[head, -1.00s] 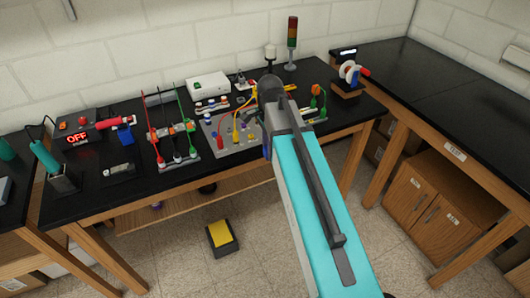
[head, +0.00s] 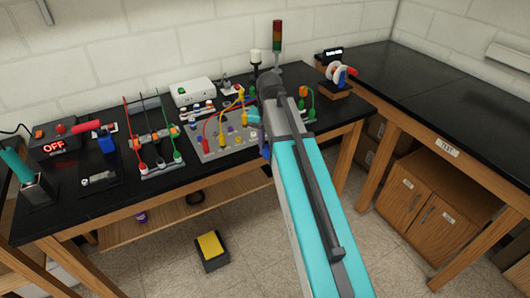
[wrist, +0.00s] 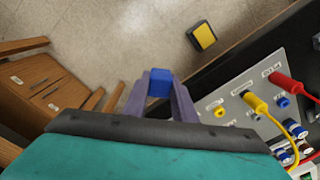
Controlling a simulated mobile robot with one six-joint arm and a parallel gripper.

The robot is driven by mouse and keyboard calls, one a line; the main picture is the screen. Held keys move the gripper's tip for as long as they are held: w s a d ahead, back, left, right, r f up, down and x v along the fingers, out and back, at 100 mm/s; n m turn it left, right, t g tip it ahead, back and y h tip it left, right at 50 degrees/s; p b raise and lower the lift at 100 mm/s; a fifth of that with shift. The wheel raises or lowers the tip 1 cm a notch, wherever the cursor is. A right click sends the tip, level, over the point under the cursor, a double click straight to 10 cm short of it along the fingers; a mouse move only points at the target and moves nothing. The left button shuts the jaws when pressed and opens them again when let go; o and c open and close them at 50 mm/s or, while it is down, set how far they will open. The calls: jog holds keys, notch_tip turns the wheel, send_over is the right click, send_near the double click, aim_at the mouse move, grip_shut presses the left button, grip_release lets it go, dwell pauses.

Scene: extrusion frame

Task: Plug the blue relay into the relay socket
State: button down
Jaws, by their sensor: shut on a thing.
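The blue relay (wrist: 160,83) is a small blue block held between the two purple fingers of my gripper (wrist: 160,76) in the wrist view. The gripper is shut on it, over open floor beside the bench front edge. In the head view my arm hides most of the gripper and the relay. A grey panel (head: 207,149) with coloured jacks and leads lies on the black bench, left of the gripper; it also shows at the right of the wrist view (wrist: 234,102). I cannot pick out the relay socket for sure in either view.
Red and yellow leads (head: 241,99) arch above the panel. A test-lead stand (head: 160,170), a box reading OFF (head: 55,148), a white box (head: 192,91) and a signal tower (head: 277,36) stand around it. A yellow pedal (head: 210,246) is on the floor.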

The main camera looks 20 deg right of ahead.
jog(key=n, duration=0.3)
jog(key=shift+w+d, duration=0.1)
jog(key=shift+d, duration=0.1)
jog(key=n, duration=0.3)
jog(key=shift+r+n, duration=0.15)
jog(key=shift+n, duration=0.15)
jog(key=n, duration=0.6)
